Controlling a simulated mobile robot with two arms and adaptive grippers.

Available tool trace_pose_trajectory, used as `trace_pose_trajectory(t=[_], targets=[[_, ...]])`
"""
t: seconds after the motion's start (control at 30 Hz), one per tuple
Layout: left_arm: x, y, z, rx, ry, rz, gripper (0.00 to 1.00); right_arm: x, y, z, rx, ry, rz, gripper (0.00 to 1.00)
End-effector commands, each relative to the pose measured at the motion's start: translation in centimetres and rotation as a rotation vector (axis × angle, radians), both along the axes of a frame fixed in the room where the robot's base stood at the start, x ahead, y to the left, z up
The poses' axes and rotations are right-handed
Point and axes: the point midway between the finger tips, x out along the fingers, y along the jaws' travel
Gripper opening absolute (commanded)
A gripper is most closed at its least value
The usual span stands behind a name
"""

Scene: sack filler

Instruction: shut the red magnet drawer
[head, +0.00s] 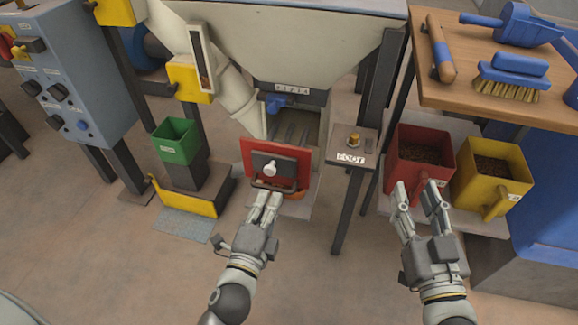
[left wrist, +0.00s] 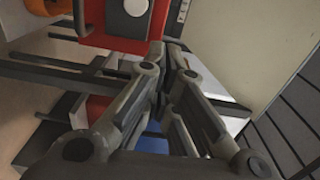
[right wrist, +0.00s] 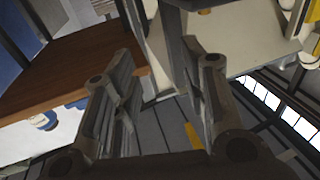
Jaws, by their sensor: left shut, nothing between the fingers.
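The red magnet drawer (head: 276,162) sits below the grey hopper, its red front carrying a dark plate, a pale round knob and a dark bar handle (head: 272,187). It stands out in front of the opening, with grey bars showing behind it. My left gripper (head: 269,196) is shut and empty at the lower edge of the drawer front, by the handle; I cannot tell if it touches. In the left wrist view the red front (left wrist: 110,28) is just beyond the fingers. My right gripper (head: 420,188) is open and empty, in front of the red bin.
A red bin (head: 420,174) and a yellow bin (head: 493,187) stand on a low shelf at right. A wooden table (head: 450,92) with a brush is above them. A post with a small panel (head: 354,150) stands right of the drawer. A green container (head: 177,140) is at left.

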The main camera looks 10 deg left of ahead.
Motion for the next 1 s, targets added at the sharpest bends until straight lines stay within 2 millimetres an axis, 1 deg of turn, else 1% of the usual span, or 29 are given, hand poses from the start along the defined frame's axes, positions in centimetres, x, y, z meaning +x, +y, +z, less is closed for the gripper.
trace_pose_trajectory(t=[0.07, 0.13, 0.27, 0.5, 0.63, 0.8, 1.0], targets=[[0.1, 0.1, 0.4, 0.011, -0.012, 0.003, 0.0, -0.2, 0.0, 0.3, 0.001, -0.005, 0.0, 0.4], [0.5, 0.1, 0.6, 0.014, -0.014, 0.003, 0.0, -0.2, -0.1, 0.2, -0.003, 0.009, -0.001, 0.4], [1.8, 0.0, 0.7, 0.012, -0.015, 0.002, 0.0, -0.3, -0.3, -0.9, -0.019, 0.072, -0.005, 0.4], [5.6, -0.1, 0.6, 0.011, -0.014, 0.001, 0.0, -0.6, -0.7, -3.3, -0.05, 0.195, -0.013, 0.4], [7.8, -0.2, 0.6, 0.012, -0.014, 0.002, 0.0, -0.7, -0.8, -3.9, -0.057, 0.223, -0.015, 0.4], [10.5, -0.3, 0.5, 0.012, -0.013, 0.002, 0.0, -0.7, -0.8, -3.8, -0.056, 0.216, -0.015, 0.4], [12.9, -0.4, 0.4, 0.011, -0.012, 0.002, 0.0, -0.4, -0.5, -2.7, -0.04, 0.155, -0.01, 0.4]])
